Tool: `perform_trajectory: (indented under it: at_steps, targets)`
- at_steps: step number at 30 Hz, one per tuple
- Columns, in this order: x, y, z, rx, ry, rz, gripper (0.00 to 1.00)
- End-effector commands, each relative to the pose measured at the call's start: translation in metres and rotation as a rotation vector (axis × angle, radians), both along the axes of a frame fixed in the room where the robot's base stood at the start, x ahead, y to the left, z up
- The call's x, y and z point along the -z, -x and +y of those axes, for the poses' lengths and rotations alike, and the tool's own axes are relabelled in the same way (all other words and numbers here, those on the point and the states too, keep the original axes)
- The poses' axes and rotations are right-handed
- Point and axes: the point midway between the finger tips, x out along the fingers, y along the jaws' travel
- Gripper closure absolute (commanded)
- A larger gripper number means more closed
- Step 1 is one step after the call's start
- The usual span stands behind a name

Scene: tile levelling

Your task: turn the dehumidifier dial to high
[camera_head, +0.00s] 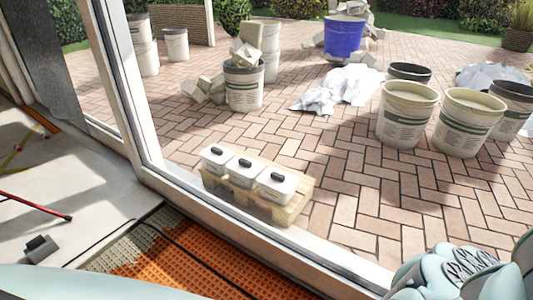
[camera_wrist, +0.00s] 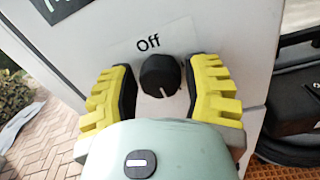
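The dehumidifier's black round dial (camera_wrist: 161,74) sits on a white panel (camera_wrist: 240,28) in the wrist view. A label reading "Off" (camera_wrist: 148,43) is just above the dial. A white mark on the dial's lower part points down, away from the label. My gripper (camera_wrist: 160,70) is open, with one yellow finger with a black pad on each side of the dial. A narrow gap seems to show between each pad and the dial. The dehumidifier cannot be made out in the head view.
In the wrist view, a dark box (camera_wrist: 294,103) stands right of the panel. In the head view, a window frame (camera_head: 240,215) separates the orange floor matting (camera_head: 165,262) from a brick patio with buckets (camera_head: 407,112) and a wooden pallet (camera_head: 291,212) of white tubs.

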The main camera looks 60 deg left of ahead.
Motion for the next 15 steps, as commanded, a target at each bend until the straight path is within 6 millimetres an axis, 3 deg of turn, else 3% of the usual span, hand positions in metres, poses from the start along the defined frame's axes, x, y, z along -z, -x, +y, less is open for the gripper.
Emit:
perform_trajectory:
  at_steps: [6, 15]
  targets:
    - [0.0019, -0.0002, 0.0006, 0.0, -0.003, 0.005, 0.29]
    - [0.0029, -0.0003, 0.0025, -0.002, -0.004, 0.007, 0.29]
